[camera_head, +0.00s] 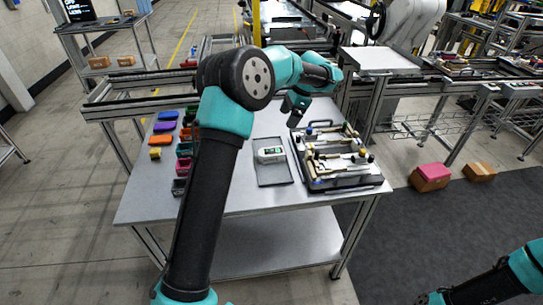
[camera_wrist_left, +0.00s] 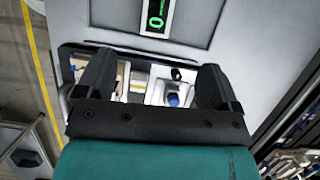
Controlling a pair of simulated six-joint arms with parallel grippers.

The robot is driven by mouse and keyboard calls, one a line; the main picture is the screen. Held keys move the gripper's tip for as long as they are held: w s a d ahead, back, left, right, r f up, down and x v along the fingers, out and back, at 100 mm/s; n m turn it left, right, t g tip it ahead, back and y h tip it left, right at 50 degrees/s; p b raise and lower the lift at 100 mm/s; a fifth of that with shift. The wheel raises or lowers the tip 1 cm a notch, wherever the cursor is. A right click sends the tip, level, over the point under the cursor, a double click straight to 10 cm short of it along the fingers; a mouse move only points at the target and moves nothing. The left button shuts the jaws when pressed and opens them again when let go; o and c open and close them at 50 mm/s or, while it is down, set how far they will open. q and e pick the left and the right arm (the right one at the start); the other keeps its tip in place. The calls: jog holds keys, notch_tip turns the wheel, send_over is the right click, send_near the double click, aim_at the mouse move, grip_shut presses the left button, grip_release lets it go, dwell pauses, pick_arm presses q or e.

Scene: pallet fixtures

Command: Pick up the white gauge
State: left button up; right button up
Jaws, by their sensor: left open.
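The white gauge (camera_head: 270,154) lies on a flat grey tray (camera_head: 274,179) in the middle of the table, left of the pallet fixture (camera_head: 335,160). In the left wrist view, the gauge (camera_wrist_left: 157,18) is at the top edge, partly cut off, with a green digit on its dark display. My left gripper (camera_head: 293,110) is above the far part of the table, beyond the gauge and apart from it. In the left wrist view its fingers (camera_wrist_left: 155,70) are spread and empty, with part of the fixture (camera_wrist_left: 165,92) showing between them. My right gripper is out of frame.
Boxes (camera_head: 430,177) lie on the floor at right.

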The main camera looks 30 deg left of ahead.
pick_arm(q)
send_near(272, 151)
jog(key=x, duration=0.5)
jog(key=shift+s+a, duration=0.15)
jog(key=shift+f, duration=0.1)
jog(key=shift+x, duration=2.6)
jog(key=c, duration=1.1)
